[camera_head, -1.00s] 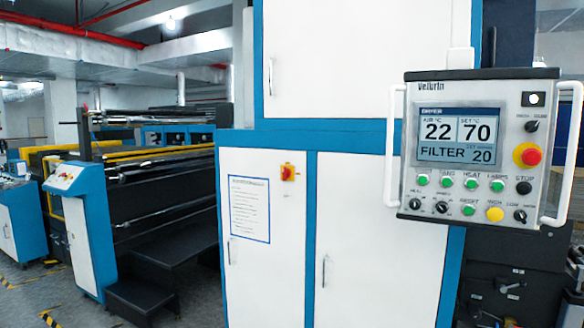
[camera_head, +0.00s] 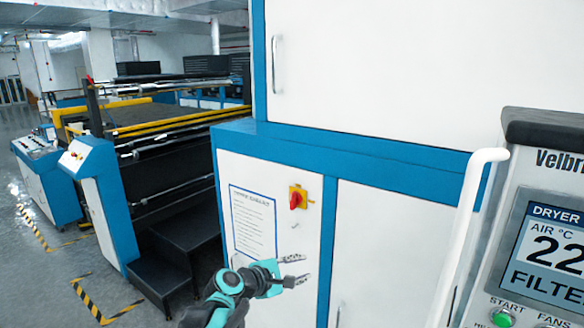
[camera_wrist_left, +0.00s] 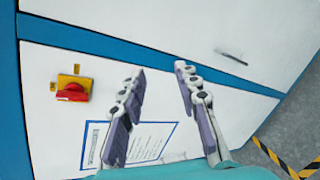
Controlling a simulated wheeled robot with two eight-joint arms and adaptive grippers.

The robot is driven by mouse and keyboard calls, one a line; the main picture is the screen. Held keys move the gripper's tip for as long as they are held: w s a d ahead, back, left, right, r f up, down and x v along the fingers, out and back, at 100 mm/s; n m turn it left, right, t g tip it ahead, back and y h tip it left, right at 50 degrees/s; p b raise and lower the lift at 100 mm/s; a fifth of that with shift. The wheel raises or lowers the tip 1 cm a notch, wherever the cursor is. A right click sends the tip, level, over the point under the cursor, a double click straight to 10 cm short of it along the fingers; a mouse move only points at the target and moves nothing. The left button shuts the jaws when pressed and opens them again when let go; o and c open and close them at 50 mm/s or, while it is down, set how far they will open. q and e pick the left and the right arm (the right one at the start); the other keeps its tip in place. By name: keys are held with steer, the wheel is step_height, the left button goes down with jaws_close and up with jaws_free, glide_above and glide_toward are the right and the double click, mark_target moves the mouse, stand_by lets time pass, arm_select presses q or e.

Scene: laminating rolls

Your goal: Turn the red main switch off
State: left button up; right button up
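The red main switch (camera_head: 296,198) sits on a yellow plate on the white cabinet door, right of a posted sheet. In the left wrist view the red knob (camera_wrist_left: 73,92) is at the left, with its handle lying roughly across the yellow plate. My left gripper (camera_head: 299,269) is below the switch in the head view, in front of the door. Its fingers are apart and empty. In the left wrist view the fingers (camera_wrist_left: 159,72) are right of the switch and not touching it. My right gripper is not in view.
The control panel (camera_head: 540,215) with its white handle (camera_head: 468,225) stands close at the right. The posted sheet (camera_head: 252,222) is on the door behind my left gripper. Black steps (camera_head: 182,255) and rollers are at the left. The space before the switch is clear.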

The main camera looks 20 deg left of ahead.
arm_select(q)
steer(key=w+a+r+n+t+p, duration=0.3)
steer(key=w+a+r+n+p, duration=0.2)
steer(key=w+r+n, duration=0.3)
steer(key=n+t+p, duration=0.2)
steer(key=n+p, duration=0.1)
steer(key=n, duration=0.1)
glide_toward(291, 195)
steer(key=w, duration=0.1)
steer(key=x, duration=0.7)
steer(key=shift+w+d+p, duration=0.15)
steer(key=shift+d+p, duration=0.05)
steer(key=shift+p, duration=0.2)
steer(key=shift+w+d+r, duration=0.1)
steer(key=shift+w+d, duration=0.05)
steer(key=shift+w, duration=0.3)
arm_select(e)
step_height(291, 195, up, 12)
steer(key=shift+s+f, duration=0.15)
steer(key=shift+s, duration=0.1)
arm_select(q)
jaws_close()
